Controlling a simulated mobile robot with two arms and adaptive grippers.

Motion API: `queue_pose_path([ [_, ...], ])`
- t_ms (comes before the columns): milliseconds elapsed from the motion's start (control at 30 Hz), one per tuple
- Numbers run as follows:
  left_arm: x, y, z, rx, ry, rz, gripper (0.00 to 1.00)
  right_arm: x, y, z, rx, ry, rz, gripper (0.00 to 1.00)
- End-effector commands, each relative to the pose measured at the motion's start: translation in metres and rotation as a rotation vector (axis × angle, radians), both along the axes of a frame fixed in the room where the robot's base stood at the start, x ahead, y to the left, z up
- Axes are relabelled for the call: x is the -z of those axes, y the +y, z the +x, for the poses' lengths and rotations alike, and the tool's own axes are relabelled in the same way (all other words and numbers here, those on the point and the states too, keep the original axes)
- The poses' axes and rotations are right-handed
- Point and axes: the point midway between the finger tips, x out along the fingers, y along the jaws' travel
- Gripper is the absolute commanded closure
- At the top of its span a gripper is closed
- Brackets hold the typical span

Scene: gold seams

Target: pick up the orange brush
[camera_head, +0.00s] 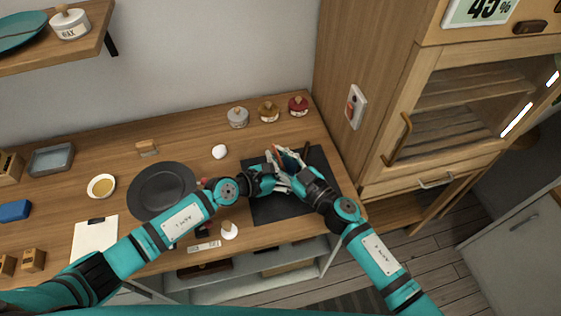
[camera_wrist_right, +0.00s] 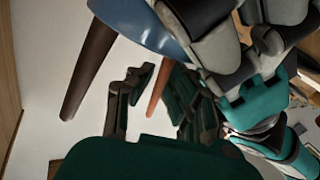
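The orange brush shows in the right wrist view as an orange handle (camera_wrist_right: 159,86), slanting down from a blue rounded vessel (camera_wrist_right: 140,24). My right gripper (camera_wrist_right: 155,100) has its two fingers apart, and the orange handle shows between them; I cannot tell whether they touch it. In the head view my right gripper (camera_head: 283,170) is over the dark mat (camera_head: 268,207), close against my left gripper (camera_head: 262,180). The left gripper's fingers are largely hidden in the head view. In the wrist view its links crowd beside the vessel, and its grip is unclear.
A dark brown handle (camera_wrist_right: 88,68) also slants from the vessel. Lidded jars (camera_head: 268,111) stand behind the mat. A dark plate (camera_head: 163,190) and a small white round object (camera_head: 219,152) lie to the left. A wooden cabinet (camera_head: 400,120) stands at the right.

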Motion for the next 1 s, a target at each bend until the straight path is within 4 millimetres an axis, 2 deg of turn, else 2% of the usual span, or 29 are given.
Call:
queue_pose_path([
  [267,0.0004,0.0013,0.0009,-0.002,-0.001,0.002,0.75,0.0002,0.0027,0.0027,-0.001,-0.001,-0.001,0.85],
  [400,0.0003,0.0012,0.0009,-0.002,-0.001,0.002,0.75,0.0002,0.0026,0.0027,0.000,0.000,0.000,1.00],
  [833,0.0003,0.0013,0.0010,-0.002,-0.001,0.002,0.75,0.0001,0.0024,0.0026,-0.001,0.000,0.000,1.00],
  [1000,0.0002,0.0014,0.0010,-0.002,-0.001,0.002,0.75,-0.0062,0.0022,0.0026,-0.002,-0.002,-0.002,1.00],
])
